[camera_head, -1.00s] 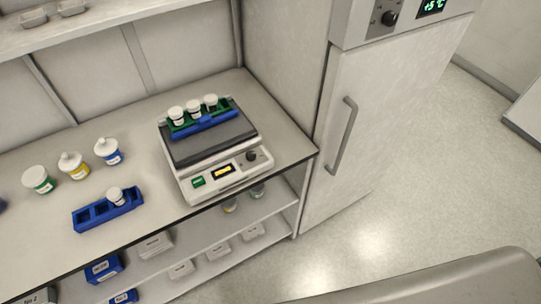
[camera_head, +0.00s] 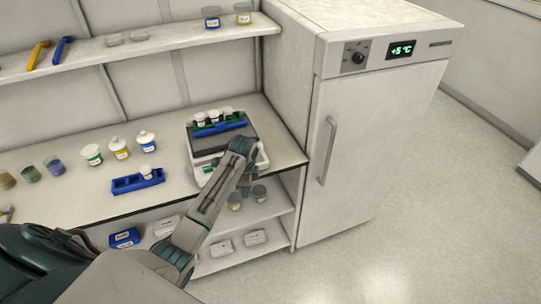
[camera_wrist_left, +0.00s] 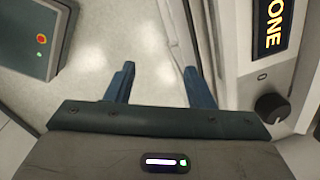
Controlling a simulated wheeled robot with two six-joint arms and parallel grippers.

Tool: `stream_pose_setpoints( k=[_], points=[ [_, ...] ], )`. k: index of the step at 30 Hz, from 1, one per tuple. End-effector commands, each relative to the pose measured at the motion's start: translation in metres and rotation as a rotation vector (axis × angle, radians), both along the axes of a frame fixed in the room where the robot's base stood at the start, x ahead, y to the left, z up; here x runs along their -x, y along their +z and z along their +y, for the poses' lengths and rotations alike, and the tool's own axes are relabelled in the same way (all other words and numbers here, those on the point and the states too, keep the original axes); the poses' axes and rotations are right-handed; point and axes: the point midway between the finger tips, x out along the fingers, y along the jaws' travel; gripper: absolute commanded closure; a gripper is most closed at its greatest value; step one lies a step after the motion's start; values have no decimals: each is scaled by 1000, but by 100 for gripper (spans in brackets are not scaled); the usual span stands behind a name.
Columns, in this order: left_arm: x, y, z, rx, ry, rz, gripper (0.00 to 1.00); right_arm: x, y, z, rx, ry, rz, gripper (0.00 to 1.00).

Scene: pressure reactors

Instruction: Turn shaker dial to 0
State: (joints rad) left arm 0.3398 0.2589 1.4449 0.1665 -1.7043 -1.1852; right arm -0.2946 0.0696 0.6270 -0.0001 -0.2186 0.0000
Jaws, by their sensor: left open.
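The shaker (camera_head: 197,170) stands at the right end of the bench, with a blue and green rack (camera_head: 220,126) holding 3 white-capped bottles on top. My left arm reaches across its front, and my left gripper (camera_head: 252,158) hides the dial and display in the head view. In the left wrist view the black shaker dial (camera_wrist_left: 272,107) shows at the right, below a lit display (camera_wrist_left: 270,27) with the letters "ONE" visible. My left gripper (camera_wrist_left: 158,82) is open and empty there, its fingers left of the dial and apart from it. The dial's setting is not readable.
A blue rack (camera_head: 138,182) with one bottle and several loose bottles stand left of the shaker. A tall cabinet (camera_head: 368,150) reading +5 °C stands to the right. Bottles and boxes lie on the shelf below. Open floor (camera_head: 450,200) lies at the right.

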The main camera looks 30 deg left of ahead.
Motion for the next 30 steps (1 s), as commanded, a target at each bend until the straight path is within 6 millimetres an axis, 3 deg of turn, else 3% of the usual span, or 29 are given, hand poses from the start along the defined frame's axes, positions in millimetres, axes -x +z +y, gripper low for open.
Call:
stream_pose_setpoints(
  k=[1, 3, 13, 18, 23, 30],
  points=[
    [-11, 21, 3, -1, -38, 2, 51, 1, 3, -1, 1, 0, 2, 100],
    [-21, 40, 8, -2, -93, 16, 51, 4, 4, -2, 2, 0, 6, 100],
    [-82, 118, 39, 29, -357, 75, 51, 10, 6, -12, 13, 4, 15, 100],
    [-100, 152, 50, 56, -473, 97, 51, 7, 7, -12, 13, 3, 12, 100],
    [-104, 157, 53, 65, -509, 104, 51, 6, 10, -11, 12, 3, 11, 100],
    [-103, 122, 52, 67, -507, 107, 51, 8, 26, -9, 11, 3, 13, 100]
  ],
)
